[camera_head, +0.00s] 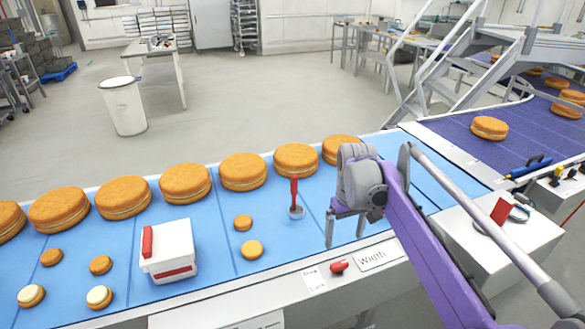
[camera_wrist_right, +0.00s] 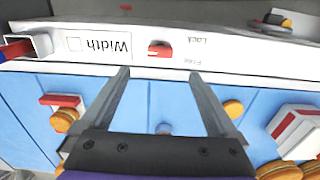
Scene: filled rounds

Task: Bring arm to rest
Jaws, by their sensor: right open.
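My right arm (camera_head: 425,250) is purple and comes in from the lower right in the head view. My right gripper (camera_head: 345,230) is open and empty, with its fingers pointing down over the right part of the blue conveyor (camera_head: 330,195). In the right wrist view, the two grey fingers (camera_wrist_right: 165,88) are spread apart with nothing between their tips. They reach toward the white conveyor edge panel near the red knob (camera_wrist_right: 160,50). My left gripper does not show in either view.
Several large filled rounds (camera_head: 185,183) line the belt's far side. A purple conveyor (camera_head: 460,140) stands at right. Open floor (camera_head: 260,95) lies beyond.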

